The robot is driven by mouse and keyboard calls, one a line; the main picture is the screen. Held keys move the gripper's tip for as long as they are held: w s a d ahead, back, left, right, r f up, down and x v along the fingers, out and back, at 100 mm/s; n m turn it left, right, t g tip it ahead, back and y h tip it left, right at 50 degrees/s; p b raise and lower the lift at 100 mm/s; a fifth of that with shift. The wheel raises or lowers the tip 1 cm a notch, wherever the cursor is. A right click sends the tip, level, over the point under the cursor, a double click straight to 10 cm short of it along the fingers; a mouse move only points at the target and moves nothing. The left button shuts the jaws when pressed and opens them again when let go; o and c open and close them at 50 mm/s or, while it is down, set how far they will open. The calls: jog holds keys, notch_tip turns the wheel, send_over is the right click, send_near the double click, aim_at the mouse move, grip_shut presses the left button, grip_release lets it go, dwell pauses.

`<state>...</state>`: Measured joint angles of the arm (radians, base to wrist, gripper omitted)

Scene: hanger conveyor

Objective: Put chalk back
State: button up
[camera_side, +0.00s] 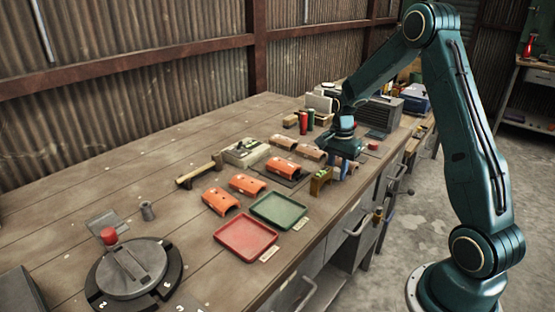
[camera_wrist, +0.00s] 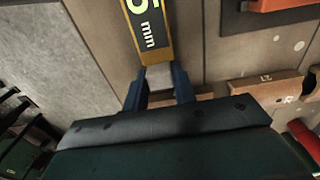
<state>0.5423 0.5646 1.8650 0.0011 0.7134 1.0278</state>
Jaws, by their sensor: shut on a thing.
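My gripper (camera_side: 345,171) is low over the right part of the bench, pointing down. In the wrist view, its blue fingers (camera_wrist: 160,88) are shut on a pale grey end of a brown block (camera_wrist: 148,30) with a dark label reading "5 mm". The block also shows in the side view (camera_side: 320,183), just left of the fingers. I cannot tell whether it touches the bench. I cannot make out any chalk for certain in either view.
A red tray (camera_side: 246,240) and a green tray (camera_side: 279,211) lie near the front edge. Red and green cylinders (camera_side: 303,124) stand behind my gripper. A round turntable (camera_side: 132,268) is at front left. The back left bench is clear.

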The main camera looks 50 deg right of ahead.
jog(key=o, duration=1)
jog(key=shift+r, duration=0.1)
notch_tip(320, 180, up, 14)
jog(key=shift+f, duration=0.2)
dwell(0.3)
